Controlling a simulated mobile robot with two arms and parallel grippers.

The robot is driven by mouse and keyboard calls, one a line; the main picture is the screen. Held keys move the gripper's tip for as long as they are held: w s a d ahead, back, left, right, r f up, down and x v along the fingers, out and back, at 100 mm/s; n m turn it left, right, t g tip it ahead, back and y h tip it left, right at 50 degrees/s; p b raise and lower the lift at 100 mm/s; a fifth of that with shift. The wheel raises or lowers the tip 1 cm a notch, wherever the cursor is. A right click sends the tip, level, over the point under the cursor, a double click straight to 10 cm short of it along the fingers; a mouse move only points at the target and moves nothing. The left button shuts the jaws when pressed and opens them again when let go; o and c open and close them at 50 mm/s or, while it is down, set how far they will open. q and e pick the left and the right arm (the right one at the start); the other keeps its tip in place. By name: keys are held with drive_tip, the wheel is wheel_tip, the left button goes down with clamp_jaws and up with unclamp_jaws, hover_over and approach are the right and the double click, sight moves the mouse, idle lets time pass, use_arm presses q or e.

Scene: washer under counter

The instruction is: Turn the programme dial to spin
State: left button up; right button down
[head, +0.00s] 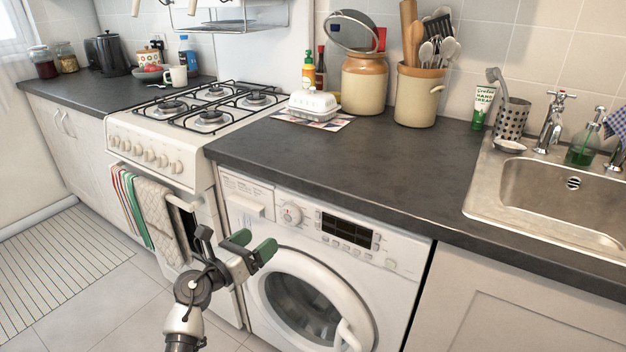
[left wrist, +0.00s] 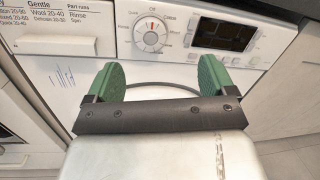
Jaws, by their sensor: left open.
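The washer (head: 390,283) is white and stands under the dark counter with its round door shut. Its programme dial (head: 291,214) is a round white knob left of the dark display. In the left wrist view the dial (left wrist: 152,33) has a red mark near its top, and printed words ring it; "Off" and "Cottons" are partly readable. My left gripper (head: 256,245) is open and empty, below and left of the dial, in front of the washer. In the left wrist view its green fingertips (left wrist: 157,75) are apart, with the dial beyond them. My right gripper is not in view.
The detergent drawer (head: 245,193) is left of the dial, and the display (head: 347,229) with buttons is right of it. The counter edge overhangs above. The cooker (head: 165,150) with hanging towels stands at left. The floor before the washer's left side is clear.

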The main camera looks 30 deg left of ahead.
sight(288, 217)
use_arm(q)
drive_tip(key=shift+g+y, duration=0.3)
drive_tip(key=shift+y, duration=0.1)
drive_tip(key=w, duration=0.6)
drive_tip(key=w+f, duration=0.1)
drive_tip(key=w, duration=0.2)
drive_tip(key=shift+w+d, duration=0.4)
drive_tip(key=shift+w, duration=0.55)
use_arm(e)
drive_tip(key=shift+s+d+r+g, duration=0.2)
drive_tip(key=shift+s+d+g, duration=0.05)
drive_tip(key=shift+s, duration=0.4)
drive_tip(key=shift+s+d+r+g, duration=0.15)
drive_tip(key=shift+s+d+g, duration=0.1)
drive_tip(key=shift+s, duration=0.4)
use_arm(q)
drive_tip(key=shift+r, duration=0.1)
drive_tip(key=c, duration=0.9)
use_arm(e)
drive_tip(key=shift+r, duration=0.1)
